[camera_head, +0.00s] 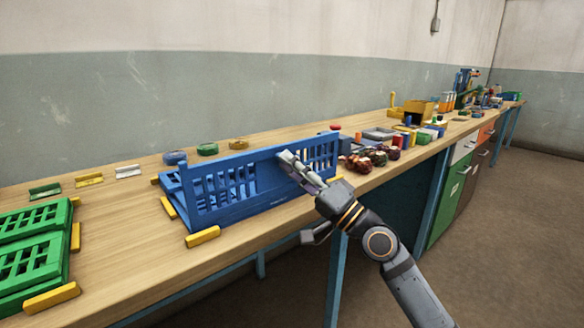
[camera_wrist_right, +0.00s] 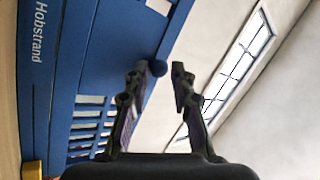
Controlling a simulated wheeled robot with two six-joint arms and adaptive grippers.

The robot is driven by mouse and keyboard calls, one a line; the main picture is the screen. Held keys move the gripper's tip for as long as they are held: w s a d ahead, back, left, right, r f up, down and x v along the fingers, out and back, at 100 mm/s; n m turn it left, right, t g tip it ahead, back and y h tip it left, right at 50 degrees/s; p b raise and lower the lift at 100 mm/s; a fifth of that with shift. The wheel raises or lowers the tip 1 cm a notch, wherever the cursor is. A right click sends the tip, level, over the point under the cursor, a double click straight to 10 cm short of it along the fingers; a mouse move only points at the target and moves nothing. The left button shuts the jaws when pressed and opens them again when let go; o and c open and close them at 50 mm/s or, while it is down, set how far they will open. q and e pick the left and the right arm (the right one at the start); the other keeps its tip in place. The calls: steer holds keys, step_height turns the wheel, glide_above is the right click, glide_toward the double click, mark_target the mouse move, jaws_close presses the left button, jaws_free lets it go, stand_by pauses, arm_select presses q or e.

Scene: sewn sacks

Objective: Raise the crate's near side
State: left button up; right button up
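The blue crate (camera_head: 232,205) lies on the workbench in the head view. Its near side, a slotted panel, stands up from the bench's front part, steeply angled; whether it is fully upright I cannot tell. My right gripper (camera_head: 292,166) is in front of the panel's right half, near its top edge. In the wrist view the crate's panel (camera_wrist_right: 100,45) fills the left, with printed lettering. The right gripper's fingers (camera_wrist_right: 168,82) are apart with a gap between them, the left finger overlapping the panel; contact is unclear. A round blue knob shows by the fingertips. My left gripper is out of view.
Green crates (camera_head: 35,222) stand at the left end, with yellow blocks (camera_head: 203,237) on the bench (camera_head: 130,245). Small coloured pieces lie behind the crate. Dark red sacks or fruit-like items (camera_head: 368,158) and many goods fill the bench to the right.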

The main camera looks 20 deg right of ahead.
step_height(320, 180, up, 10)
stand_by(0.6)
